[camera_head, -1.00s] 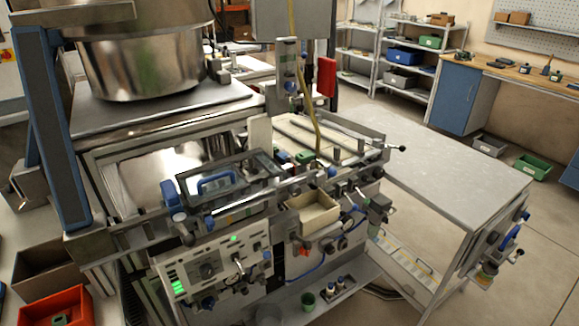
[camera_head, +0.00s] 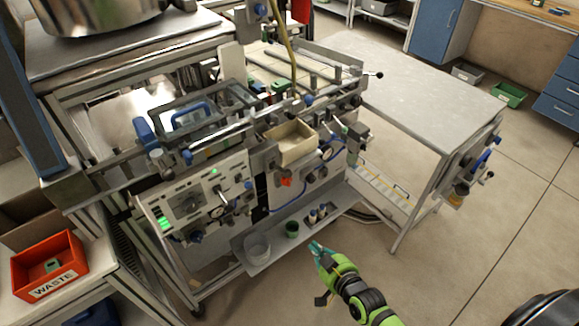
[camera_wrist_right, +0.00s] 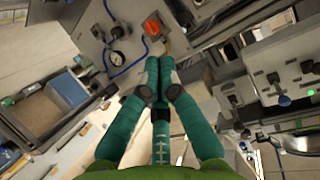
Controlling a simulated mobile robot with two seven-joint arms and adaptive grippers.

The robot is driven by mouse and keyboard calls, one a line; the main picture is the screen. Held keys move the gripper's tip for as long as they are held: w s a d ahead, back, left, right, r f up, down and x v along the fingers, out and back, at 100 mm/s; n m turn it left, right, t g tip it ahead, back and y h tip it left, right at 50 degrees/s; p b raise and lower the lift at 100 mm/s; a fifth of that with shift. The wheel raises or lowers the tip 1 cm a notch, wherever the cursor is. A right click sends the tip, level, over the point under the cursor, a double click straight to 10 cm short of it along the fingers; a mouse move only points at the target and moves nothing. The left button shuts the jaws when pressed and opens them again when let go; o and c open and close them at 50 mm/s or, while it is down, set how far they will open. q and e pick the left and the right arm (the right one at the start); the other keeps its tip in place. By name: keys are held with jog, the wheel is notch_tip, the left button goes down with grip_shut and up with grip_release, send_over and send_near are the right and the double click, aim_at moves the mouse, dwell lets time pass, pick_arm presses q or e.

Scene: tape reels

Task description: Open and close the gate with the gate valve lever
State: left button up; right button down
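The machine (camera_head: 250,185) stands in the middle of the head view, with several handles and valve fittings. I cannot tell which is the gate valve lever. One valve-like fitting (camera_head: 357,131) sits at the machine's right end; another fitting with a blue handle (camera_head: 480,163) hangs on the side table's right end. My right gripper (camera_head: 315,247) is in front of the machine's low shelf, touching none of these fittings. In the right wrist view my right gripper (camera_wrist_right: 159,68) has its teal fingers together, with nothing visible between them. My left gripper is not in view.
The low shelf (camera_head: 255,262) holds a green cup (camera_head: 292,230) and a clear cup (camera_head: 258,247). An orange-red knob (camera_head: 286,181) is on the front panel. A red waste bin (camera_head: 50,265) stands at left.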

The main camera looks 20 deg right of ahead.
jog(key=w+r+t, duration=0.3)
jog(key=r, duration=1)
jog(key=t+y, duration=0.2)
jog(key=t, duration=0.1)
send_near(290, 174)
notch_tip(290, 174, up, 6)
jog(key=w, duration=0.2)
jog(key=shift+f, duration=0.15)
jog(key=p+x, duration=0.3)
jog(key=x, duration=0.8)
jog(key=s+f, duration=0.2)
jog(key=f, duration=0.1)
jog(key=shift+s+f+p, duration=0.1)
jog(key=shift+s+p, duration=0.2)
jog(key=shift+s, duration=0.1)
jog(key=shift+s+d+f, duration=0.1)
jog(key=shift+s+f, duration=0.1)
jog(key=shift+f, duration=0.05)
jog(key=shift+w, duration=0.1)
